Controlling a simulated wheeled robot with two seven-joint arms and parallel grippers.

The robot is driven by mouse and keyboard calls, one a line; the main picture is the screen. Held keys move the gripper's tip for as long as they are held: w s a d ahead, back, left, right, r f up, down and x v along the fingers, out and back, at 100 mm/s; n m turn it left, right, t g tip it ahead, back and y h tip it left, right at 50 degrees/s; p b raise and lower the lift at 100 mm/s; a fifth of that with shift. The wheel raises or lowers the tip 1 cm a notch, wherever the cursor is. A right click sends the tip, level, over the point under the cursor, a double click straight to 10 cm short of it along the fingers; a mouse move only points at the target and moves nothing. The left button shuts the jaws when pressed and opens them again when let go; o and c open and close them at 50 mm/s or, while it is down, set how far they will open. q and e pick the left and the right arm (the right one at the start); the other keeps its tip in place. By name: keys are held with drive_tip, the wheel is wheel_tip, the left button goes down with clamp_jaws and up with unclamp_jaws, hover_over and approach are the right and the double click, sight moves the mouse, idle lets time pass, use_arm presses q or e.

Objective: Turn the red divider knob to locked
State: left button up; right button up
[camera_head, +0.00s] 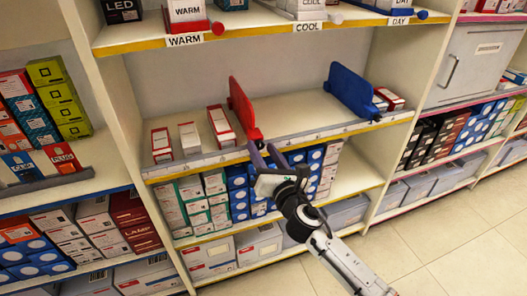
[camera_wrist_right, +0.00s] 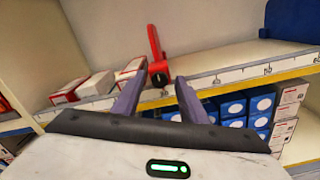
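The red divider (camera_head: 242,108) stands upright on the middle shelf, between small boxes on its left and bare shelf on its right. Its knob shows in the right wrist view as a red block with a dark round face (camera_wrist_right: 158,78) at the shelf's front rail. My right gripper (camera_head: 262,150) is just in front of the shelf edge at the divider's lower front end. In the right wrist view the two purple fingers (camera_wrist_right: 155,85) are apart, with the knob between and beyond their tips. Nothing is between the fingers. My left gripper is not in view.
A blue divider (camera_head: 350,90) stands farther right on the same shelf. A white ruled rail (camera_head: 310,134) runs along the shelf front. Small red and white boxes (camera_head: 190,138) stand left of the red divider. Stacked blue and white boxes (camera_head: 238,192) fill the shelf below.

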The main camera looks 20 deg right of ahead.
clamp_jaws()
